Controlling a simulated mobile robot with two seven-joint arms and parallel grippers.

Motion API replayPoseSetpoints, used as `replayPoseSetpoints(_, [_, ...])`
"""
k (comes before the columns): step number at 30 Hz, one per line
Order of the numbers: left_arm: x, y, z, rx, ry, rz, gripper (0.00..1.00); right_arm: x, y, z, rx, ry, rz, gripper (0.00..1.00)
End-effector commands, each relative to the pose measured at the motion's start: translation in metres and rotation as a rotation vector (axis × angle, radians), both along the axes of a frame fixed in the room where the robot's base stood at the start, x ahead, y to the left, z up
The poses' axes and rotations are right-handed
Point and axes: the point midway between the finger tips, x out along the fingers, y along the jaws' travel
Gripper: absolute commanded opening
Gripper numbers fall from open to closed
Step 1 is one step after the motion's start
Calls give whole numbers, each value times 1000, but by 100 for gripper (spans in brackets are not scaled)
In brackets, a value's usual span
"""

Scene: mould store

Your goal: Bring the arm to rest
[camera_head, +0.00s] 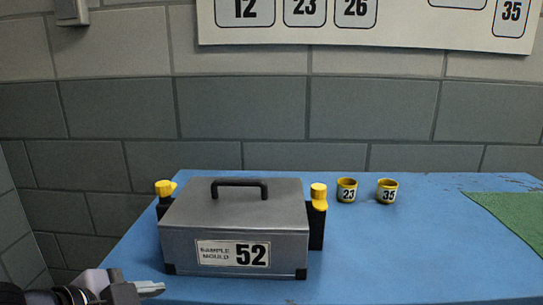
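My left gripper (150,288) shows at the bottom left, near the blue table's front left corner. Its light grey fingertips point right, and I cannot tell whether they are open or shut. I see nothing held in it. It is in front of and to the left of a grey metal mould case (236,227) labelled "SAMPLE MOULD 52", with a black handle (239,188) on its lid. My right gripper is not in view.
The case stands on the blue table (400,255) between two black posts with yellow tops (165,188) (319,195). Two yellow cups, "23" (347,190) and "35" (387,191), stand to the right. A green mat (515,215) lies at the right edge. A block wall stands behind.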

Motion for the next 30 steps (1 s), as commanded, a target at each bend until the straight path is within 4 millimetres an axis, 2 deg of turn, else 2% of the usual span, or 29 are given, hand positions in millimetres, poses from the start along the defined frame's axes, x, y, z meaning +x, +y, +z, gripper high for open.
replayPoseSetpoints(1, [-5, 0, -18, -32, 50, 40, 40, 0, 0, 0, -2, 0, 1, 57])
replayPoseSetpoints(5, [-16, 6, -58, -95, 153, 163, 40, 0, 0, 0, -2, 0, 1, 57])
replayPoseSetpoints(11, [-47, 20, -120, -161, 319, 376, 40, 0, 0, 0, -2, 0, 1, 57])
replayPoseSetpoints(18, [-105, 43, -187, -175, 514, 650, 40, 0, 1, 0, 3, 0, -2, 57])
replayPoseSetpoints(25, [-170, 65, -231, -133, 665, 883, 40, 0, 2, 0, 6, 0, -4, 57])
replayPoseSetpoints(26, [-173, 66, -235, -132, 667, 899, 40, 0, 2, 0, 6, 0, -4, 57])
replayPoseSetpoints(27, [-161, 63, -239, -155, 630, 878, 40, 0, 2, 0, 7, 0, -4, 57])
replayPoseSetpoints(30, [-146, 57, -250, -204, 566, 848, 40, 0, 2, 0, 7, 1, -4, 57])
